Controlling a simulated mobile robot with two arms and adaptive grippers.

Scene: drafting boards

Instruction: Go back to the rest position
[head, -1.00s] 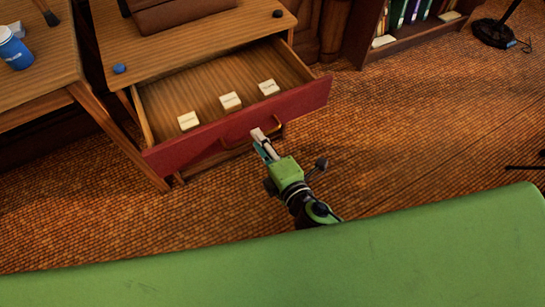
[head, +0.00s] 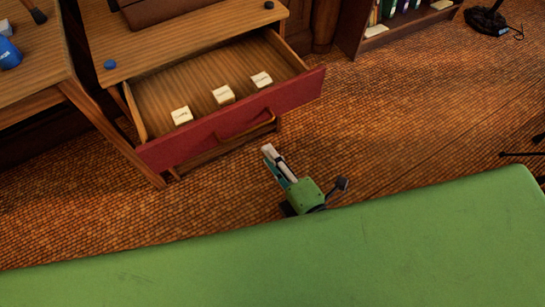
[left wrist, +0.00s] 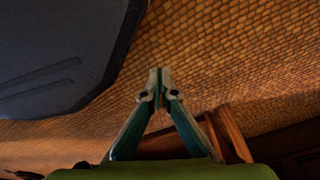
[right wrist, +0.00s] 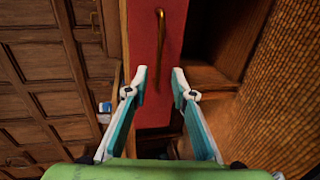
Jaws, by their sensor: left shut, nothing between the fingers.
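My right gripper (head: 268,150) is in front of the drawer in the head view, apart from it and empty. In the right wrist view its two fingers (right wrist: 160,78) are spread open, with the red drawer front (right wrist: 142,30) and its brass handle (right wrist: 159,45) beyond them. The drawer (head: 232,118) is pulled open under the wooden desk in the head view. My left gripper is outside the head view. In the left wrist view its fingertips (left wrist: 160,76) meet with nothing between them, over the woven floor.
Several cream blocks, one of them the middle block (head: 223,95), lie in the drawer. The desk (head: 185,35) bears a blue round object (head: 110,65). A bookshelf (head: 405,25) stands at the back. Woven floor (head: 420,120) is clear right of the drawer.

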